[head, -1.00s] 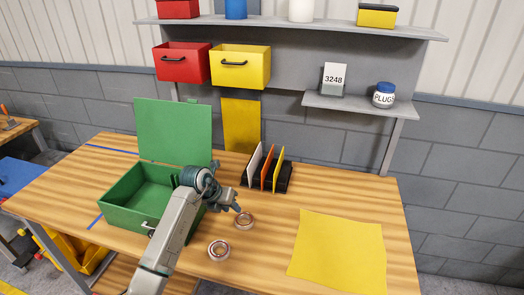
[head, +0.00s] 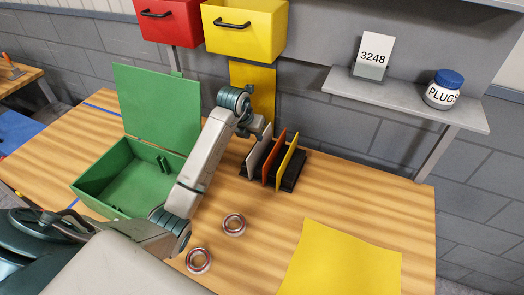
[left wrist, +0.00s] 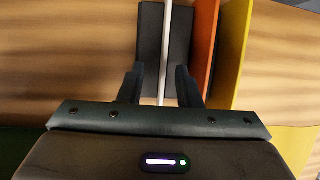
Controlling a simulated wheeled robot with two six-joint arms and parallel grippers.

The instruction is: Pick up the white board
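The white board (head: 259,155) stands upright in a black slotted rack (head: 287,184), at the left of an orange board (head: 273,160) and a yellow board (head: 290,158). My left gripper (head: 262,128) is at the top of the white board, partly hiding it. In the left wrist view the white board (left wrist: 167,50) shows edge-on as a thin strip between the two fingers of my left gripper (left wrist: 160,85). The fingers are apart, with a gap on each side of the board. The orange board (left wrist: 206,45) is close beside the right finger. My right gripper is out of view.
An open green box (head: 105,172) stands left of the rack. Two metal rings (head: 234,224) and a yellow sheet (head: 340,265) lie on the wooden table (head: 390,205). A grey shelf (head: 400,100) with a number card and jar hangs behind. Red and yellow bins hang above.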

